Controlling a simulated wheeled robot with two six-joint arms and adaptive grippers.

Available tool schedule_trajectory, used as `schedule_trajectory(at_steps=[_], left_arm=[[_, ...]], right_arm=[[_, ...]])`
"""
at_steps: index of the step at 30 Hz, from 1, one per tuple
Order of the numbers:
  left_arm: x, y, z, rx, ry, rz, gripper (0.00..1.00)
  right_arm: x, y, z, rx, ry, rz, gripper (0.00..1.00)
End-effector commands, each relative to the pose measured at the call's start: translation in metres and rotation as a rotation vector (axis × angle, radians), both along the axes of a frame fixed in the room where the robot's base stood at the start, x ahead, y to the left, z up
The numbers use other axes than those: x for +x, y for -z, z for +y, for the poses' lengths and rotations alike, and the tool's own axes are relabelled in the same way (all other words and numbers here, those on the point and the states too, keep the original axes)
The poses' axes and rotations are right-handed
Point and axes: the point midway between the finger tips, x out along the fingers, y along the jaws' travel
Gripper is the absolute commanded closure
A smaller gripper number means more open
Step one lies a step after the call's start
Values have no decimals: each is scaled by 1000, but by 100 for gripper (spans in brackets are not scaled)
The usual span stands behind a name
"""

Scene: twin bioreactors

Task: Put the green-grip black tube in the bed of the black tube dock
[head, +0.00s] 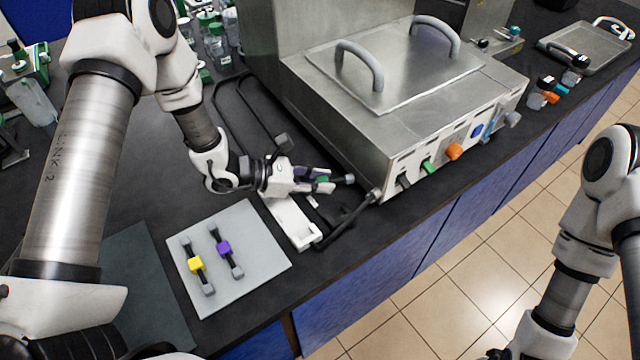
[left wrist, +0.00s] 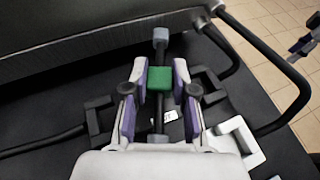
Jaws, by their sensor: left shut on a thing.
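The green-grip black tube shows in the left wrist view (left wrist: 160,78) with its green block between my left gripper's purple pads. A grey end cap points toward the machine. In the head view my left gripper (head: 318,180) is shut on this tube and partly hides it. The dock (head: 290,222) is a white base just below the gripper, beside the machine. In the left wrist view its white plate (left wrist: 238,142) and black clips show under and beside the fingers. Whether the tube touches the dock I cannot tell. My right gripper is mostly cut off at the bottom edge.
A grey mat (head: 240,275) holds a yellow-grip tube (head: 196,264) and a purple-grip tube (head: 224,248). A steel machine (head: 400,90) with coloured ports stands behind the dock. A black hose arm (head: 347,222) crosses near the dock's right end. Bottles stand at the back left.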

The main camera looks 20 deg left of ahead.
Motion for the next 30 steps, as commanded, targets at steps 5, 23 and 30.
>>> schedule_trajectory(at_steps=[5,23,30], left_arm=[[1,24,1,1,1,5,100],[1,39,0,0,0,0,50],[1,37,0,0,0,0,50]], right_arm=[[0,-12,0,0,0,0,60],[0,-7,0,0,0,0,60],[0,-9,0,0,0,0,60]])
